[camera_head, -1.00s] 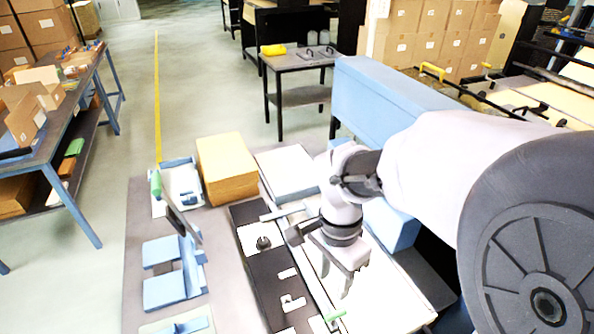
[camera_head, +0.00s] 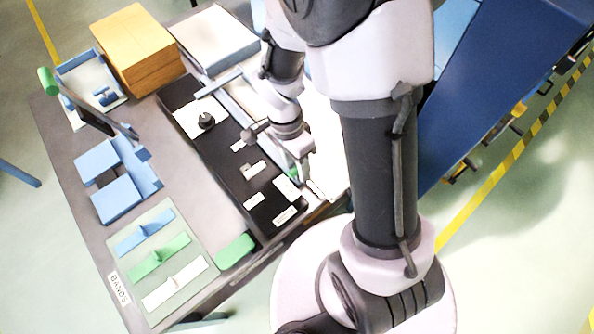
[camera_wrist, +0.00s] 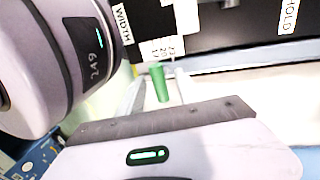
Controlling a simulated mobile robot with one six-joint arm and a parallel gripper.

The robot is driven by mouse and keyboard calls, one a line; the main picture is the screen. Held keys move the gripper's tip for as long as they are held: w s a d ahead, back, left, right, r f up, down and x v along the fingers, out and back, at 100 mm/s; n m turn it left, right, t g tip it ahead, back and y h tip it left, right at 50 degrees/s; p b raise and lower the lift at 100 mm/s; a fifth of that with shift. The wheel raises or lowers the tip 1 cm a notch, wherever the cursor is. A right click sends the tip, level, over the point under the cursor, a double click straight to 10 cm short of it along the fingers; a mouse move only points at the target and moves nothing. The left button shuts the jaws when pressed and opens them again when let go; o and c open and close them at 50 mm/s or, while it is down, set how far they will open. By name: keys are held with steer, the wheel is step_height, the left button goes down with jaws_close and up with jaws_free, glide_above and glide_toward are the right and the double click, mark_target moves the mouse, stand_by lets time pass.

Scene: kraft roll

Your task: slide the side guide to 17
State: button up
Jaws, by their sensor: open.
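The side guide's green handle (camera_wrist: 160,82) stands upright in the wrist view, just beyond the grey edge of my gripper (camera_wrist: 165,120). A white scale label (camera_wrist: 162,48) with 23, 20 and 17 lies behind it on the black panel. The pointer's exact reading is too small to tell. In the head view my gripper (camera_head: 303,158) points down at the panel's right edge. A bit of the green handle (camera_head: 293,173) shows beside the fingers, and the rest is hidden. My gripper is open; I cannot tell whether a finger touches the handle.
The black panel (camera_head: 225,160) carries several white labels and a dark knob (camera_head: 206,120). Left are a green mat (camera_head: 160,262) with strips and blue blocks (camera_head: 118,190). Boxes (camera_head: 138,50) stand behind.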

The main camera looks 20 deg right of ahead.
steer(key=shift+s+f, duration=0.1)
steer(key=shift+f, duration=0.55)
steer(key=shift+c, duration=0.2)
jaws_close()
stand_by(0.8)
